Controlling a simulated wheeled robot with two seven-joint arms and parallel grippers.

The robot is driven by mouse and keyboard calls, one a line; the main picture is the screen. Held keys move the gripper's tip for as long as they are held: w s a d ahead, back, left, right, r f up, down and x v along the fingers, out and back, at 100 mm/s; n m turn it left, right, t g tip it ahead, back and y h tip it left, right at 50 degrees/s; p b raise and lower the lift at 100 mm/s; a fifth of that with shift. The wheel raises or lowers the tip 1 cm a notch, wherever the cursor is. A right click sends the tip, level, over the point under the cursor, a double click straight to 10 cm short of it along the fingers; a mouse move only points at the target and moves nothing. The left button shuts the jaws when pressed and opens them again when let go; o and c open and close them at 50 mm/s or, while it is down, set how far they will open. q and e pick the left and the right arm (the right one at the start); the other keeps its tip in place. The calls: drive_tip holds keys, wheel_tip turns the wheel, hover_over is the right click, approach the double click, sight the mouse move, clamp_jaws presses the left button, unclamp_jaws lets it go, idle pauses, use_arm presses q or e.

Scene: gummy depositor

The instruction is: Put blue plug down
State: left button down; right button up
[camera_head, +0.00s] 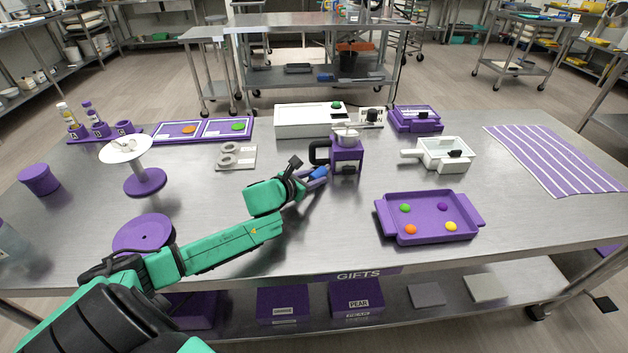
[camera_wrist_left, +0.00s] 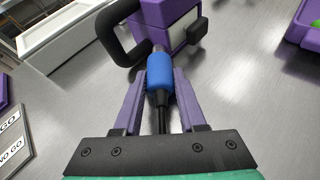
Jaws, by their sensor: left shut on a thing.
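The blue plug (camera_head: 320,172) is between the purple fingers of my left gripper (camera_head: 316,177), beside the purple depositor (camera_head: 347,155). In the left wrist view the plug (camera_wrist_left: 160,79) sits between the two fingers of the left gripper (camera_wrist_left: 162,74), which are shut on it. Its grey tip points at the depositor's purple body (camera_wrist_left: 168,22); I cannot tell whether the tip touches it. A black stem runs back from the plug towards the palm. My right gripper is not in view.
The depositor's black handle (camera_head: 319,153) is close to the gripper. A purple tray (camera_head: 456,232) with coloured gummies lies to the right. A grey plate with rings (camera_head: 236,157) and a white-topped stand (camera_head: 145,180) are to the left. Bare steel table lies in front of the depositor.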

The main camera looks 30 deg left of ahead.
use_arm(q)
drive_tip(key=shift+f, duration=0.2)
drive_tip(key=shift+f, duration=0.15)
drive_tip(key=shift+c, duration=2.4)
unclamp_jaws()
drive_tip(key=shift+r, duration=0.2)
drive_tip(key=shift+s, duration=0.25)
drive_tip(key=p+v, duration=0.2)
drive_tip(key=v, duration=0.9)
drive_tip(key=shift+s+r, duration=0.2)
drive_tip(key=shift+r, duration=0.05)
drive_tip(key=shift+r, duration=0.1)
